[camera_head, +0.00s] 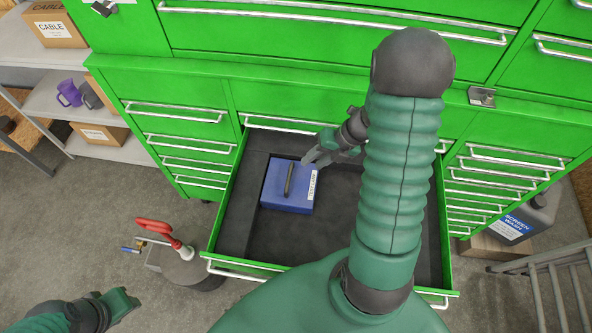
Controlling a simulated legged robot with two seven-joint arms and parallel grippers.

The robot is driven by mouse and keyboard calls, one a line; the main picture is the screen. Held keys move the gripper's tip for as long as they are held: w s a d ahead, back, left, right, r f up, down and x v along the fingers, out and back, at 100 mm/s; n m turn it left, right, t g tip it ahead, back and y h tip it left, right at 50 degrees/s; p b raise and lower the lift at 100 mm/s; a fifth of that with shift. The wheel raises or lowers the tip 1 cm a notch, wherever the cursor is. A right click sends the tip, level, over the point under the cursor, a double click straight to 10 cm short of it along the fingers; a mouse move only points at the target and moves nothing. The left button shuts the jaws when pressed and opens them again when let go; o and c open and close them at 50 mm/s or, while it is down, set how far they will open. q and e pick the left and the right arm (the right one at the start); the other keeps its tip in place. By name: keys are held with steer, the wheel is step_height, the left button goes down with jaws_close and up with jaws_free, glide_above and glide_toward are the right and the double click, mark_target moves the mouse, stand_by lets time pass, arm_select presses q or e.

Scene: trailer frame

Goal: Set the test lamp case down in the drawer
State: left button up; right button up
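The test lamp case (288,186), a blue box with a black handle on top and a white label on its right edge, lies in the left part of the open drawer (345,215). The drawer has a dark grey lining and a green rim. My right gripper (312,163) is at the case's far right corner, off the handle. Its fingers look apart with nothing between them; whether they touch the case is unclear. My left gripper (128,303) is low at the left, away from the drawer, and its finger opening is not clear.
The green cabinet (290,95) has several closed drawers around the open one. A screen wash container (525,220) and a metal rack (550,275) are at the right. My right arm hides part of the drawer.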

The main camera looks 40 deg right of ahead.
steer(key=s+a+r+m+g+h, duration=0.1)
steer(key=a+r+m+h, duration=0.1)
steer(key=a+m, duration=0.7)
steer(key=s+a+r+m+g+h, duration=0.1)
steer(key=a+m, duration=0.8)
steer(key=m, duration=1)
step_height(320, 180, up, 2)
steer(key=shift+s+a+r+h, duration=0.15)
steer(key=shift+a+h, duration=0.25)
steer(key=shift+h, duration=0.3)
